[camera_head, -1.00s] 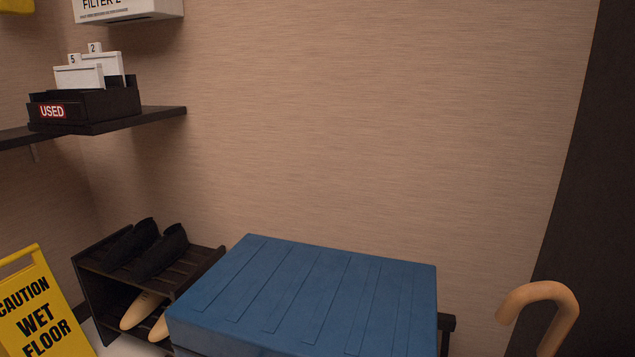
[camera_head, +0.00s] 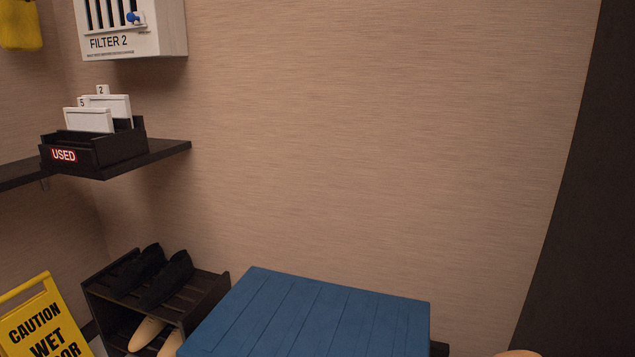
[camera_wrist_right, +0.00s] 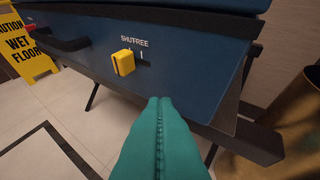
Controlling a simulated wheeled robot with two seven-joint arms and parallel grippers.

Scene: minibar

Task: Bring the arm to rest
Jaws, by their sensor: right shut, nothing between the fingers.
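My right gripper (camera_wrist_right: 160,103) shows in the right wrist view as two green fingers pressed together, with nothing between them. Its tips are in front of the blue case, below a yellow knob (camera_wrist_right: 124,62) beside the label "SHUT FREE"; I see no contact with the knob. The blue case (camera_head: 315,315) also shows at the bottom of the head view, its ribbed top cut off by the lower edge. Neither gripper shows in the head view.
A black shoe rack (camera_head: 205,300) stands left of the case, beside a yellow wet-floor sign (camera_head: 40,318). A dark shelf (camera_head: 165,150) carries a box marked "USED" (camera_head: 112,150); a white "FILTER 2" unit (camera_head: 160,35) hangs above. Right of the case is a brassy cylinder (camera_wrist_right: 298,110).

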